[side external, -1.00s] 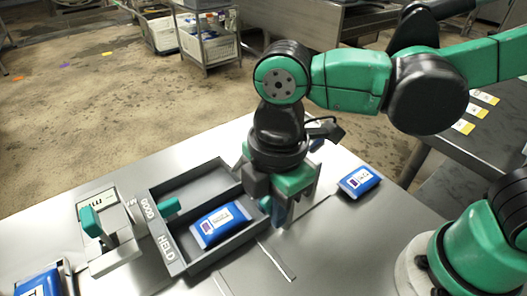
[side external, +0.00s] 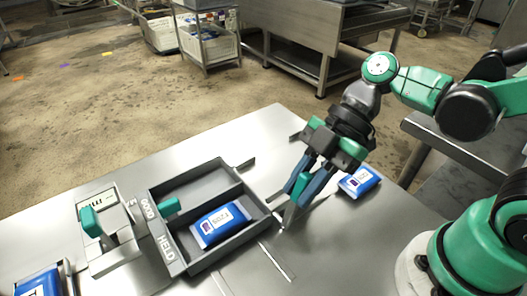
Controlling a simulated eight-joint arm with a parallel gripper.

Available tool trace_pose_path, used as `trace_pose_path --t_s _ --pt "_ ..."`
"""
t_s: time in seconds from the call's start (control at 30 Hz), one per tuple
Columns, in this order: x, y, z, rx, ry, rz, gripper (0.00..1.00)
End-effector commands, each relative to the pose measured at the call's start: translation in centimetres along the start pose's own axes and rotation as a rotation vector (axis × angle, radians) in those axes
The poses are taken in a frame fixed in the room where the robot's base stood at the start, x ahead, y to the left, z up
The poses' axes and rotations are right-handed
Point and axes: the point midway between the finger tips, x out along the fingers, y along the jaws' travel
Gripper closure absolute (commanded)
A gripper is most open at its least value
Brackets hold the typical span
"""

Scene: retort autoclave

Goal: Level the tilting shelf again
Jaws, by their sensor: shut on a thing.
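My gripper (side external: 291,200) is right of the grey two-compartment tray, pointing down and left. It is shut on a small teal-handled piece (side external: 302,184); a grey pointed part shows below the fingers, close to the tray's right corner. Whether that part touches the table is unclear. The tray (side external: 198,264), marked GOOD and HELD, holds a blue pouch (side external: 220,224) in its front HELD compartment; its back compartment looks empty. A teal handle (side external: 168,206) stands at the tray's left side. I cannot tell which part is the tilting shelf, or its slope.
A grey device (side external: 112,250) with a teal handle (side external: 90,222) stands left of the tray. One blue pouch (side external: 360,181) lies right of my gripper, another (side external: 38,283) at the front left. A thin strip (side external: 276,261) lies in front. The back of the table is largely clear.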

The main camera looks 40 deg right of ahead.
Motion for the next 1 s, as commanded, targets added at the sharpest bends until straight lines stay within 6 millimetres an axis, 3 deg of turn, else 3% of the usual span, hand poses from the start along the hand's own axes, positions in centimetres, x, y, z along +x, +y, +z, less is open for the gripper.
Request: trace_pose_path --t_s 0.67,0.7,0.8,1.0 --pt "-0.14 -0.02 0.63 0.000 0.069 0.000 1.00" --pt "-0.14 -0.02 0.63 0.000 0.069 0.000 0.76" --pt "-0.15 -0.01 0.62 0.001 0.069 0.000 0.48" --pt "-0.14 -0.01 0.57 0.001 0.071 0.000 0.47"
